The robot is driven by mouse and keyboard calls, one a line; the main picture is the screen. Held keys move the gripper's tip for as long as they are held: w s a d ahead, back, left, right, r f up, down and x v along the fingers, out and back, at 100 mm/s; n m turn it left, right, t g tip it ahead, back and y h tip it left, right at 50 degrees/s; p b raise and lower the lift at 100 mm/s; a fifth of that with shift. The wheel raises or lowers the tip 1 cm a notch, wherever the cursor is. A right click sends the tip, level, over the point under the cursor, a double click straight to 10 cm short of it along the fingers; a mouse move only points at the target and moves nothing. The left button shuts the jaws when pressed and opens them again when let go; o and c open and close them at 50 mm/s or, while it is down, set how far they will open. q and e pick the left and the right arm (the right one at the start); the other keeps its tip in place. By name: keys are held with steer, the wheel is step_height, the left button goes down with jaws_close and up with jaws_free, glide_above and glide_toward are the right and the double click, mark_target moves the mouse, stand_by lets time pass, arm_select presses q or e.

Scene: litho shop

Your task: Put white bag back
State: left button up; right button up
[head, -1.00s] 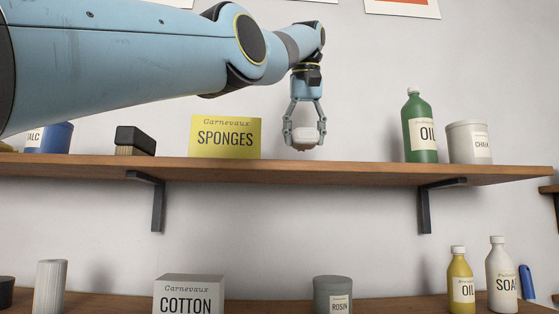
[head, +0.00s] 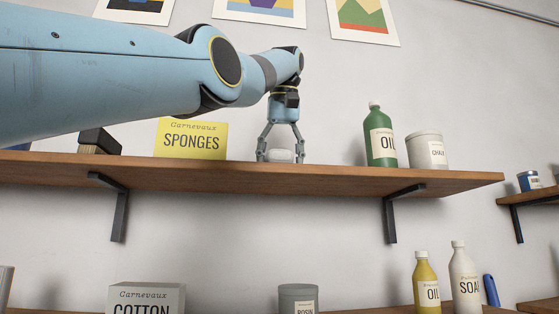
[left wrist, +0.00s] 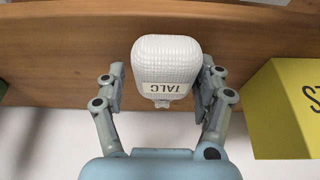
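The white bag (head: 280,156) rests on the upper wooden shelf (head: 330,179), between the yellow sponges box and the green oil bottle. In the left wrist view the bag (left wrist: 167,50) is white and textured, with a TALC label and a gathered neck. My left gripper (head: 280,159) reaches down over it with the fingers spread, one on each side. In the left wrist view a clear gap shows at one finger, and the other is very close to the bag. My right gripper is out of view.
The yellow sponges box (head: 191,138) stands left of the bag. A green oil bottle (head: 380,137) and a chalk tin (head: 428,151) stand to the right. A dark brush (head: 100,141) is further left. The lower shelf holds a cotton box (head: 146,299) and several containers.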

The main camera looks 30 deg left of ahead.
arm_select(q)
steer(key=shift+o, duration=0.6)
steer(key=shift+s+d+r, duration=0.15)
steer(key=shift+s+r, duration=0.1)
steer(key=shift+s, duration=0.3)
steer(key=shift+w, duration=0.1)
steer(key=shift+d+r+p, duration=0.1)
steer(key=shift+r+p, duration=0.5)
steer(key=shift+r, duration=0.35)
steer(key=p+v, duration=0.4)
steer(key=v, duration=0.6)
steer(key=shift+s+p, duration=0.25)
steer(key=shift+p, duration=0.15)
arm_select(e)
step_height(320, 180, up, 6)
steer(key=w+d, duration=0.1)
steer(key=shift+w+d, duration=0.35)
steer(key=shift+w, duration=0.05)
arm_select(q)
steer(key=shift+d+f, duration=0.15)
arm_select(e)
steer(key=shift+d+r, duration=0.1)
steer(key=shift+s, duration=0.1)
